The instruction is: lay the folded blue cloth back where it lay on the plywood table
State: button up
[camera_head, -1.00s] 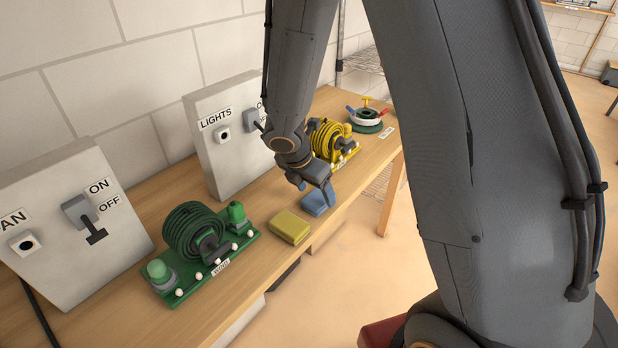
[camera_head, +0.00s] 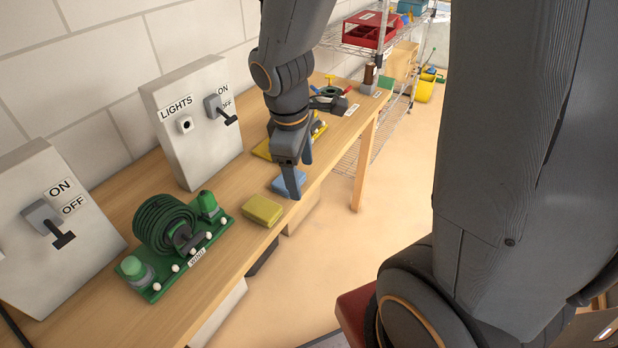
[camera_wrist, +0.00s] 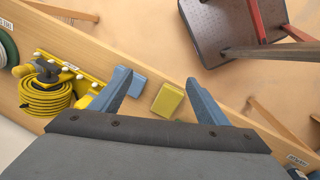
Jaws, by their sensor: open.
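The folded blue cloth (camera_head: 286,183) lies near the front edge of the plywood table (camera_head: 225,279), just right of a yellow folded cloth (camera_head: 263,210). My gripper (camera_head: 298,181) points down right at the blue cloth, and a finger covers part of it. In the wrist view my gripper (camera_wrist: 156,79) is open, its two blue fingers wide apart. There the blue cloth (camera_wrist: 137,85) shows close against the inner side of the left finger; I cannot tell whether they touch. The yellow cloth (camera_wrist: 168,100) shows between the fingers.
A green hose reel board (camera_head: 180,245) and the lights switch box (camera_head: 190,122) stand left of my gripper. A yellow reel board (camera_wrist: 45,92) is close beside the fingers. A wire shelf (camera_head: 385,60) stands beyond the table. Open floor lies in front.

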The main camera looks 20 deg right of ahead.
jog(key=shift+s+d+r+m+y, duration=0.2)
jog(key=shift+s+m, duration=0.65)
jog(key=shift+m, duration=0.9)
jog(key=shift+s+d+r+m+y, duration=0.1)
jog(key=shift+s+m+y, duration=0.25)
jog(key=shift+s+m, duration=1)
jog(key=shift+s+d+r+m+y, duration=0.1)
jog(key=shift+s+m+y, duration=0.25)
jog(key=shift+m, duration=1.85)
